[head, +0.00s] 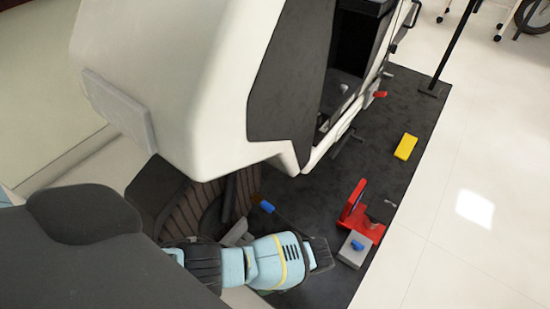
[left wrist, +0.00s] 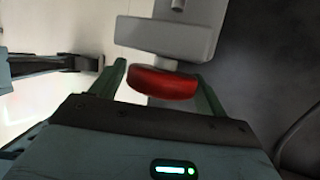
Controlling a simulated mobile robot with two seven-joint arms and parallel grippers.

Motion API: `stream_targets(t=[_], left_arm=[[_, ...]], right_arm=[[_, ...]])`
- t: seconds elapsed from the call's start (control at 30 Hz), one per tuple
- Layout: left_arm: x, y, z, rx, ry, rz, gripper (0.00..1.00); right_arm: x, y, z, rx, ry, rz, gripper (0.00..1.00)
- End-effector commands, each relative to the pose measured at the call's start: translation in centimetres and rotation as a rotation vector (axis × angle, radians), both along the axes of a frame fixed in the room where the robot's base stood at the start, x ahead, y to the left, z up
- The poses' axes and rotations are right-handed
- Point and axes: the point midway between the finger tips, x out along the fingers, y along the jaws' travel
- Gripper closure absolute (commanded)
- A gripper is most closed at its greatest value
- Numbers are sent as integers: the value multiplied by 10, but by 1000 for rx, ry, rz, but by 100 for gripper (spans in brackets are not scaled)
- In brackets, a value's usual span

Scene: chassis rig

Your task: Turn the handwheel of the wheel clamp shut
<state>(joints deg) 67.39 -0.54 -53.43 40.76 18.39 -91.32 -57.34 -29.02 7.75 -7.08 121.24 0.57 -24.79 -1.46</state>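In the left wrist view a red handwheel (left wrist: 162,83) sits on a short stem below a pale grey block (left wrist: 170,36). My left gripper (left wrist: 160,80) has its two green fingers apart, one on each side of the handwheel. A narrow gap shows at the left finger; contact on the right cannot be told. In the head view a light blue arm of mine reaches in from the left, but its fingers do not show. A grey piece (head: 237,233), possibly part of the wheel clamp, is partly hidden behind that arm near the dark wheel.
A white vehicle body (head: 190,70) overhangs the dark mat (head: 320,185). On the mat are a red stand (head: 355,213), a grey block with a blue handle (head: 355,248) and a yellow block (head: 405,147).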

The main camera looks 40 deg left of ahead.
Motion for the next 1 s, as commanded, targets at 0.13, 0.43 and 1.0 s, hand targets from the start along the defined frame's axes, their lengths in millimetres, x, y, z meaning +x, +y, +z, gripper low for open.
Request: stream_targets(t=[0.13, 0.43, 1.0], left_arm=[[1, 0, 0, 0, -1, 0, 15], [3, -3, 6, -1, -4, 1, 15], [28, -31, 66, -1, -2, 1, 15]], right_arm=[[-4, 0, 0, 0, 8, 0, 64], [-4, 0, 3, 0, 6, 0, 64], [9, 0, 25, 0, -31, 0, 64]])
